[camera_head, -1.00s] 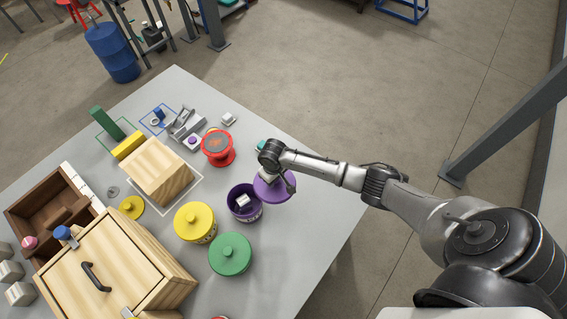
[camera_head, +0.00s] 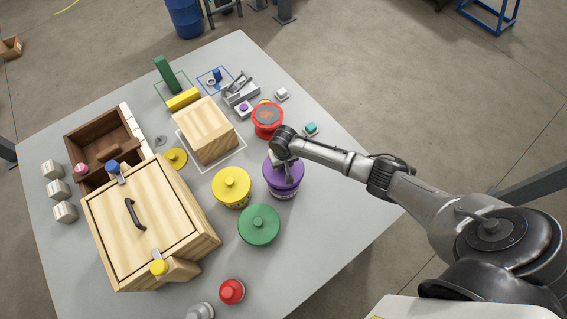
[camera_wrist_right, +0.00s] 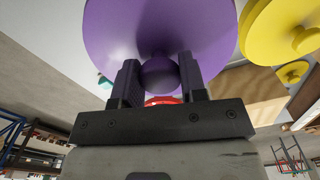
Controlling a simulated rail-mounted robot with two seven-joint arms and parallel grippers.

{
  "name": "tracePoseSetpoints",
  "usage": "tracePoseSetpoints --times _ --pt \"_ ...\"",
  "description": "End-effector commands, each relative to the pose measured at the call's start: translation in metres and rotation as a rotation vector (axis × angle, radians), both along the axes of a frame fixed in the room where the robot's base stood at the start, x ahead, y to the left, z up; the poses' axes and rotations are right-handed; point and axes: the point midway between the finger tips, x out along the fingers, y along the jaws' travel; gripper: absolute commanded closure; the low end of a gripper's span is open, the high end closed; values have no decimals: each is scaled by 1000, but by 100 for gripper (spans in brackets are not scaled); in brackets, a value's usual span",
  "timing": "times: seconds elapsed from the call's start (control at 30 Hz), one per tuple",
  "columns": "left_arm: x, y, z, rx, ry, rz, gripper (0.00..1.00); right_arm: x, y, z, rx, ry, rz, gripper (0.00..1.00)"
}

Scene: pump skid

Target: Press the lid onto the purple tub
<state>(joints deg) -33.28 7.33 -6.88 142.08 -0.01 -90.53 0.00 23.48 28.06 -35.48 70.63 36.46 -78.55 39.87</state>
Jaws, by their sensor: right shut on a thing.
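The purple lid (camera_head: 283,176) lies over the purple tub (camera_head: 284,194) in the head view and covers its opening. Only the tub's lower wall shows below the lid. I cannot tell whether the lid is fully seated or a small gap is left. My right gripper (camera_head: 284,159) is above the lid. In the right wrist view the lid (camera_wrist_right: 160,30) fills the top middle, and my right gripper (camera_wrist_right: 160,80) has its two fingers shut on the lid's round knob. The tub is hidden there. My left gripper is not in view.
A yellow lidded tub (camera_head: 231,186) and a green one (camera_head: 259,225) stand close on the left. A red spool-like part (camera_head: 267,119) and a wooden block (camera_head: 205,131) are behind. A large wooden box (camera_head: 150,220) stands at left. Bare tabletop (camera_head: 335,215) lies to the right.

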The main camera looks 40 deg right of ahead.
Motion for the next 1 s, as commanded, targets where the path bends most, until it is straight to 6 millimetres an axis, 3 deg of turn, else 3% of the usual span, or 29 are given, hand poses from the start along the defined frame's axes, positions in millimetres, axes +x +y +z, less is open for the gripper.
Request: tracePoseSetpoints --times 0.47,0.73,1.0 --pt "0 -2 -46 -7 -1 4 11 0 -1 -37 -1 -1 2 89" --pt "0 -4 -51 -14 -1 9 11 0 0 -52 0 1 0 89" --pt "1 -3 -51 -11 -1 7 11 0 0 -55 0 0 1 89"
